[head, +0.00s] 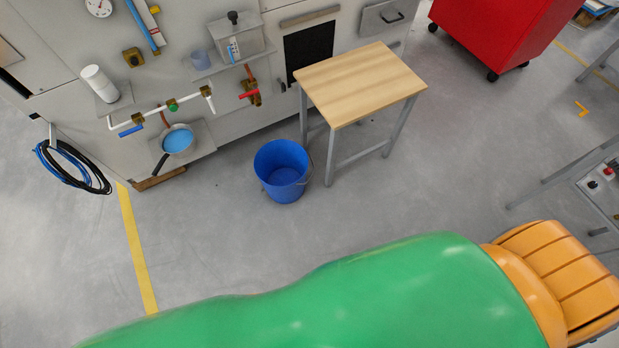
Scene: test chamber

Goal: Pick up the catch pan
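The catch pan (178,140) appears to be the small round pan with blue liquid in it, in the head view at the upper left. It sits on a small grey shelf (202,136) on the front of the grey wall panel, below a white pipe with taps. Its dark handle (160,164) points down and to the left.
A blue bucket (283,172) stands on the floor beside a wooden-topped table (358,82). Blue and black hoses (72,166) hang left of the pan. A red cabinet (500,35) is at the upper right.

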